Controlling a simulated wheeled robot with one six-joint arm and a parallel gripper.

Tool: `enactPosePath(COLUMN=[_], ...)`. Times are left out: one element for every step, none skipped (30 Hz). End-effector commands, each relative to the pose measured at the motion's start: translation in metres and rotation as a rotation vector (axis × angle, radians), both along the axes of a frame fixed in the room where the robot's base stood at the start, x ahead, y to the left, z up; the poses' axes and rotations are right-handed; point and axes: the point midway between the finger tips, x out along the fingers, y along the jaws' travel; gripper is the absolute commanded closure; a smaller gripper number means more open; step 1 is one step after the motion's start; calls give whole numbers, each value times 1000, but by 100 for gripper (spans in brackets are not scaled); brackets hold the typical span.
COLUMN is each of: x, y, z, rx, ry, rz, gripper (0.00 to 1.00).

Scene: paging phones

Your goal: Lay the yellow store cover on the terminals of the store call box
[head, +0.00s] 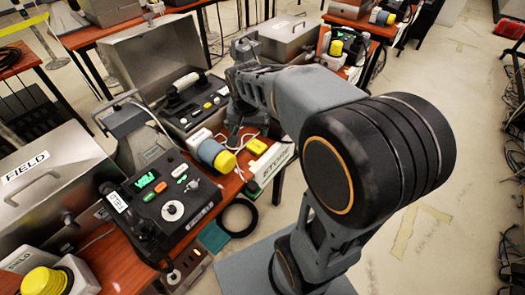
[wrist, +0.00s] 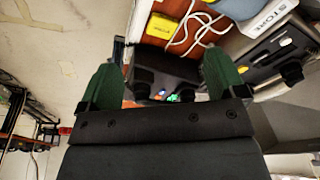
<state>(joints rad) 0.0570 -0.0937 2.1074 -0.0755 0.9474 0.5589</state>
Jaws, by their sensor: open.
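A small flat yellow piece, likely the store cover (head: 257,146), lies on the red-brown table beside white cables. It also shows in the wrist view (wrist: 162,25), beyond my fingers. I cannot make out the terminals. My gripper (wrist: 158,85) is open, with green fingers apart and nothing seen between them. In the head view my arm hides most of it.
An open silver case (head: 165,50) with a handset stands behind. A keyed phone unit (head: 165,195) and a silver FIELD case (head: 50,180) are at left.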

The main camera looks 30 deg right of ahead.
Motion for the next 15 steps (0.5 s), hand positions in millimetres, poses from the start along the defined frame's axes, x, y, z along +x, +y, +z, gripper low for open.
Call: enactPosePath(x=[18,28,40,49,57,66,72,77,84,87,91,94,97,98,100], y=[-8,-13,-19,-23,-28,-33,-37,-40,-44,-46,-48,-51,-53,-54,-56], z=[-20,-26,-35,-41,-48,-56,-62,-67,-73,-77,-81,-86,-90,-95,-102], rx=[4,5,6,7,7,8,7,7,6,6,7,6,5,4,4], ry=[18,23,30,34,38,42,45,48,50,51,53,53,55,55,56], rz=[-84,-135,-202,-250,-293,-347,-383,-416,-455,-480,-503,-526,-540,-550,-562], gripper=[6,3,0,0,0,0,0,0,0,0,0,0,0,0,0])
